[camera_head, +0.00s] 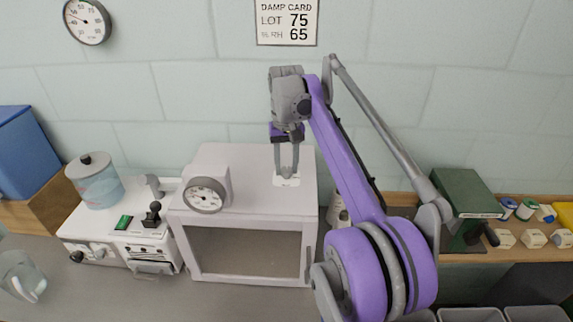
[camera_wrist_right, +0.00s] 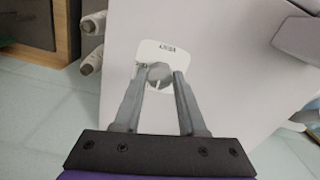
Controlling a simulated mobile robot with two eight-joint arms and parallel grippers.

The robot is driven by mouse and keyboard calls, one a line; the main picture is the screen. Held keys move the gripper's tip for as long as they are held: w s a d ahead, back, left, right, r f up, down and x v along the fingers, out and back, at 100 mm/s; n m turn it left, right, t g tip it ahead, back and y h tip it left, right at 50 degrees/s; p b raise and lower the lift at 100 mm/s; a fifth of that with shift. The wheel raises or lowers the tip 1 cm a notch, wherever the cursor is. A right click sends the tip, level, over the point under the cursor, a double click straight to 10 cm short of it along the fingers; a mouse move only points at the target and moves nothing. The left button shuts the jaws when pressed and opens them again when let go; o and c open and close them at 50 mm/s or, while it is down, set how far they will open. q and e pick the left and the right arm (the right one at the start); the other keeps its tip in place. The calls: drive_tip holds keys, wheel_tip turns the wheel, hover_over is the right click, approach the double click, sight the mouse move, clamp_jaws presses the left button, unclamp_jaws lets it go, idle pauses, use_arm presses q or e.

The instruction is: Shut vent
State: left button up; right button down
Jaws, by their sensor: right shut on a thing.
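The vent is a white plate (camera_head: 290,182) on top of the white cabinet (camera_head: 248,165), with small dark lettering and a round grey knob (camera_wrist_right: 158,72). The plate (camera_wrist_right: 168,49) also shows in the right wrist view. My right gripper (camera_head: 287,171) reaches down from above, with its two fingers on either side of the knob and shut on it. The fingertips hide part of the knob. How far the vent stands open cannot be told. My left gripper is not in view.
A round dial (camera_head: 205,195) stands at the cabinet's front left. A white machine (camera_head: 95,225) with a glass jar (camera_head: 95,182) is left of the cabinet. A green box (camera_head: 465,193) and spools (camera_head: 527,209) are at the right. Grey bins line the lower right.

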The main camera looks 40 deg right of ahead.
sight(287, 169)
drive_tip(key=shift+c, duration=2.3)
unclamp_jaws()
wheel_tip(287, 169, up, 11)
drive_tip(key=shift+f, duration=0.1)
